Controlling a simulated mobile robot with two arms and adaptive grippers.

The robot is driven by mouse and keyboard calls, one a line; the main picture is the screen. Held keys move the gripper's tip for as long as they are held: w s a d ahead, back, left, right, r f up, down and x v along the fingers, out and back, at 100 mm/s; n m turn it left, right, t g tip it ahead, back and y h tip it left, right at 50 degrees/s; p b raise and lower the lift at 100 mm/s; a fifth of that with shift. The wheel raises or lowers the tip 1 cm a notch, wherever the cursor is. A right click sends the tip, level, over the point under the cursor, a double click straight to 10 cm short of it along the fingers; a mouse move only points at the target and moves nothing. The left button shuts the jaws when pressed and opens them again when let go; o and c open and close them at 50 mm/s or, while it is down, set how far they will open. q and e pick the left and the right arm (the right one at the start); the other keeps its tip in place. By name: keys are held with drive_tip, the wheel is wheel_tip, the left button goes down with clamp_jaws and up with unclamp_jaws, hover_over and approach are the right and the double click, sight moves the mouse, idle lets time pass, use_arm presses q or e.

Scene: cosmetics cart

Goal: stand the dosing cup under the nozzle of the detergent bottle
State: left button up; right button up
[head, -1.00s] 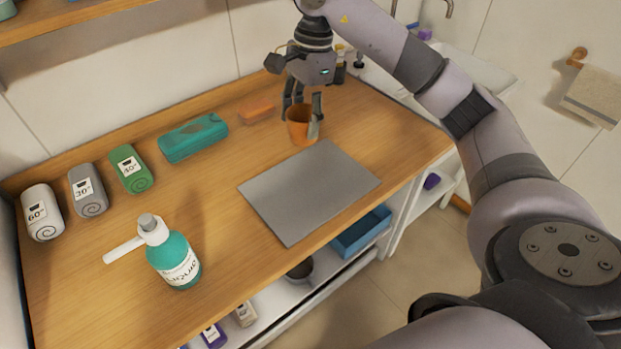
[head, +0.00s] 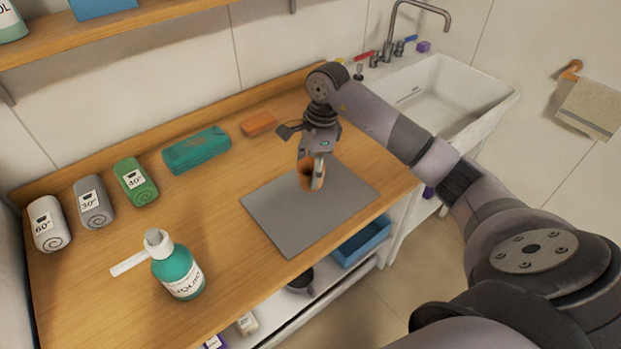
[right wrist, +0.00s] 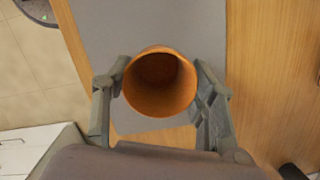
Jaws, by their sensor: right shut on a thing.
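The orange dosing cup (head: 306,177) is held upright by my right gripper (head: 312,172), over the back part of the grey mat. Whether its base touches the mat I cannot tell. In the right wrist view the cup (right wrist: 160,84) sits between the two fingers of the gripper (right wrist: 162,92), its open mouth facing the camera, empty as far as the dark inside shows. The teal detergent bottle (head: 179,272) stands at the front left of the counter. Its white nozzle (head: 130,263) points left, over bare wood. My left gripper is out of view.
The grey mat (head: 290,225) lies on the wooden counter (head: 110,285). Rolled towels in white (head: 48,225), grey (head: 93,203) and green (head: 136,182), a teal case (head: 196,150) and an orange block (head: 258,123) line the back. The wood around the nozzle is clear.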

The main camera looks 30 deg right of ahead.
drive_tip(key=shift+f+p, duration=0.35)
drive_tip(key=shift+f, duration=2.15)
drive_tip(key=o, duration=0.9)
drive_tip(key=shift+o, duration=0.2)
